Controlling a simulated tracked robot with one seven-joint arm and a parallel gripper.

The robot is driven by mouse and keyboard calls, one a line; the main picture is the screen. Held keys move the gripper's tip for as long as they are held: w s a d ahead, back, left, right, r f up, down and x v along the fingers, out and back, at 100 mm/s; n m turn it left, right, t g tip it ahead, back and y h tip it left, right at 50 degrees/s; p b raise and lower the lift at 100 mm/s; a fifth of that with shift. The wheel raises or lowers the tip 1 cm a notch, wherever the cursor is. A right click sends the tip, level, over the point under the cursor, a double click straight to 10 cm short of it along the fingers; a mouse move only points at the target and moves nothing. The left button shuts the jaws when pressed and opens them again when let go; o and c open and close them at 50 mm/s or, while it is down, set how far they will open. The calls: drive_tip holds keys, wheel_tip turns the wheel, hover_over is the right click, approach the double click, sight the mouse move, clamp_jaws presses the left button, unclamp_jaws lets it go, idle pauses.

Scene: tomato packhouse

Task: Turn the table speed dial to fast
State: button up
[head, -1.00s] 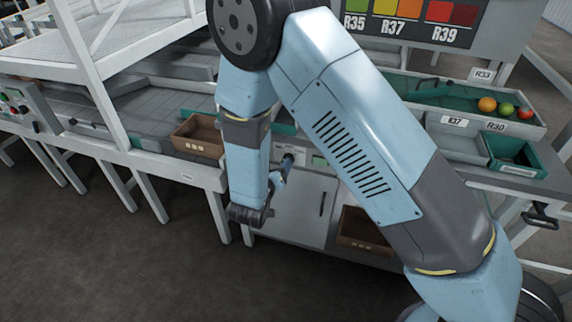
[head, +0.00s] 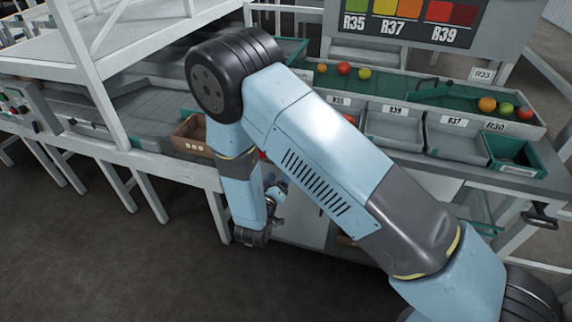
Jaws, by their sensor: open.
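I cannot make out the table speed dial in the head view; the front of the bench behind my arm is largely hidden by it. My gripper (head: 277,188) is small and partly covered by my own arm, low in front of the bench (head: 205,178) and its cabinet. It is open, and I see nothing held in it. A small red spot shows just behind my arm above the gripper, too covered to identify. A control panel (head: 15,108) with several small buttons stands at the far left, well away from my gripper.
A brown crate (head: 190,137) sits on the bench left of my arm. Grey bins (head: 394,127) and a green crate (head: 515,155) line the right side. A green belt (head: 410,90) behind them carries several tomatoes. A white frame post (head: 88,80) rises at left. The floor in front is open.

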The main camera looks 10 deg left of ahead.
drive_tip(key=w, duration=0.6)
drive_tip(key=shift+w+d, duration=0.2)
drive_tip(key=shift+d, duration=0.05)
drive_tip(key=shift+d, duration=0.1)
drive_tip(key=c, duration=1.1)
